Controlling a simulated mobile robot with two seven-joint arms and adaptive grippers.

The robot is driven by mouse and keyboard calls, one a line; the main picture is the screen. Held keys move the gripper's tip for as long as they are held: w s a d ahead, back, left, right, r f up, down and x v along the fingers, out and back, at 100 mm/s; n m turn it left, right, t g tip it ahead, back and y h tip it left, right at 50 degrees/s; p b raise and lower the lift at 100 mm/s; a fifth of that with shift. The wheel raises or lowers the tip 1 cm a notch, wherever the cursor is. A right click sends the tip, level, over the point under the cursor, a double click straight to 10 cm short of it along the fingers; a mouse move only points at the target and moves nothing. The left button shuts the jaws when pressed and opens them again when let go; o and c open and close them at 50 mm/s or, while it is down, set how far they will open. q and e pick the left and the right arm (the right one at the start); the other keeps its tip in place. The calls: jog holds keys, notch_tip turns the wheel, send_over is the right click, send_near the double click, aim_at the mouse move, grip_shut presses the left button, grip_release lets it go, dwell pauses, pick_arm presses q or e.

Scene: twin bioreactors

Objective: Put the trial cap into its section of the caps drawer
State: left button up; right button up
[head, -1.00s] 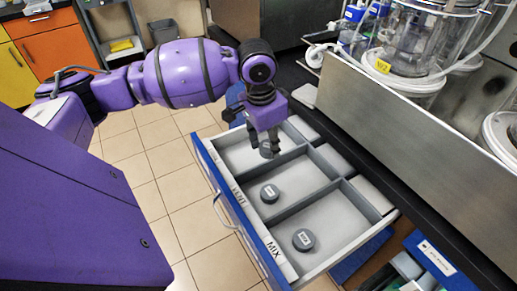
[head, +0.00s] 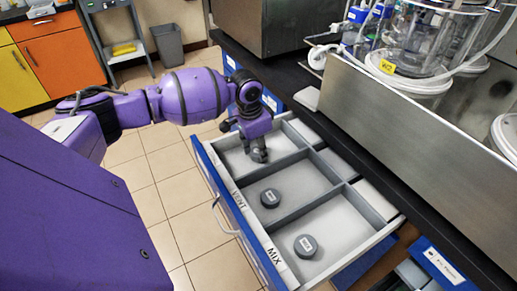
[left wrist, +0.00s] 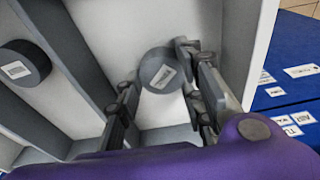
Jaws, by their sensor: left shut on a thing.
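The pulled-out caps drawer (head: 305,203) has three sections. My left gripper (head: 258,153) reaches down into the farthest section and is shut on a dark grey round cap (head: 260,157). In the left wrist view, this cap (left wrist: 156,72) with a white label sits between the fingertips (left wrist: 160,80), close to the section's floor; I cannot tell whether it touches. Its label is too small to read. A similar cap (head: 270,198) lies in the middle section, marked VENT, and another (head: 305,246) in the nearest section, marked MIX. My right gripper is out of view.
A dark counter edge (head: 345,140) and a steel panel (head: 400,150) stand right of the drawer. Glass vessels (head: 425,40) stand behind the panel. Another blue-fronted drawer (head: 440,263) is at lower right. Tiled floor lies open to the left, with a grey bin (head: 167,45).

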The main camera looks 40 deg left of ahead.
aim_at(253, 154)
pick_arm(q)
jog(key=o, duration=0.8)
jog(key=shift+f, duration=0.1)
jog(key=shift+o, duration=0.2)
notch_tip(253, 154, up, 12)
jog(key=s+p, duration=0.1)
jog(key=shift+s+a, duration=0.3)
jog(key=shift+a, duration=0.05)
